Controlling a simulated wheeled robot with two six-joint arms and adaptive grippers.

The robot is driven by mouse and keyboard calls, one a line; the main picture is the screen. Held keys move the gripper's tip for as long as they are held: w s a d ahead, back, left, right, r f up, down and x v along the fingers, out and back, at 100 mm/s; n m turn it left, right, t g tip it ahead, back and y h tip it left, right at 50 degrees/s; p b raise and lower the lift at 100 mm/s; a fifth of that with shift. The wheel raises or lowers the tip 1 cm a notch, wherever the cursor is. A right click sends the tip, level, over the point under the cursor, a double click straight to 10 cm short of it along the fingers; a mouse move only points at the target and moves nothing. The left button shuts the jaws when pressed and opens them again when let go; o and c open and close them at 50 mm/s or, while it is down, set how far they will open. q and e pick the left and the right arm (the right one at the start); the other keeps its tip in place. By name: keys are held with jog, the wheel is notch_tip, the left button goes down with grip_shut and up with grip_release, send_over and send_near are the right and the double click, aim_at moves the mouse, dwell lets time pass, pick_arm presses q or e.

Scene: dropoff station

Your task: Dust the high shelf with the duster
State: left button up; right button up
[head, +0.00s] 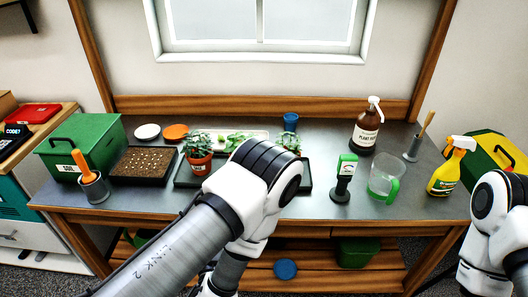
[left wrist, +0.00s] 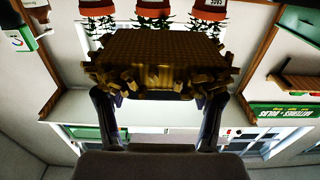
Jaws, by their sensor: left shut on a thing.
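In the left wrist view, my left gripper (left wrist: 158,97) is shut on the duster (left wrist: 150,55), a yellow-brown block with a ragged, shaggy fringe. The duster fills the upper middle of that view, between the two dark fingers. Several potted plants in terracotta pots (left wrist: 155,10) appear upside down beyond it, at the top edge. I cannot make out the high shelf's surface, or whether the duster touches anything. In the head view my left arm reaches over the workbench and hides its own gripper. My right arm is at the right edge; its gripper does not show.
The workbench (head: 325,208) holds a green box (head: 85,143), a soil tray (head: 143,165), a potted plant (head: 198,165), a brown bottle (head: 367,132), a clear jug (head: 382,176) and a yellow spray bottle (head: 445,178). A window (head: 262,22) is behind. Wooden posts (left wrist: 55,105) frame the wrist view.

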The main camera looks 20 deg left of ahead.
pick_arm(q)
jog(key=w+d+r+m+h, duration=0.2)
jog(key=w+h, duration=0.2)
jog(key=w, duration=0.3)
jog(key=shift+w+d+m, duration=0.3)
jog(key=shift+d, duration=0.1)
